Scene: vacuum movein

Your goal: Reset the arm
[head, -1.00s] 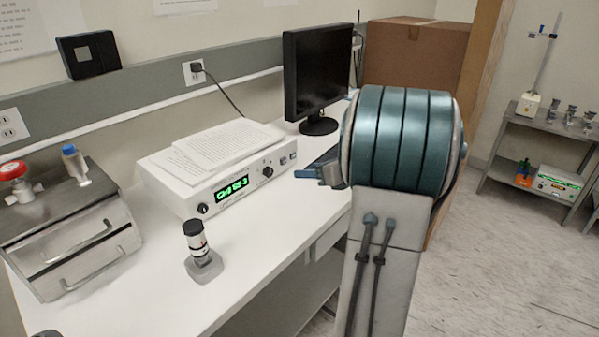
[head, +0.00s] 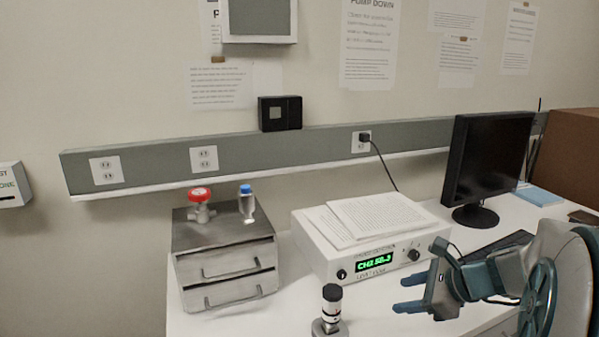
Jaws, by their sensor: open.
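My gripper (head: 402,294) is at the lower right of the head view, at the end of my grey and teal arm. Its two blue fingers point left and are apart, with nothing between them. It is in front of the right end of the white instrument box (head: 318,262), which has a green display. A small black and white cylinder (head: 331,305) on a grey base stands on the bench to the left of my gripper. I cannot tell how high the gripper is above the bench.
A metal two-drawer cabinet (head: 225,265) with a red-handled valve (head: 200,205) and a blue-capped bottle (head: 246,203) on top stands at the left. Paper sheets lie on the instrument. A black monitor (head: 488,160) and a cardboard box (head: 578,150) are at the right.

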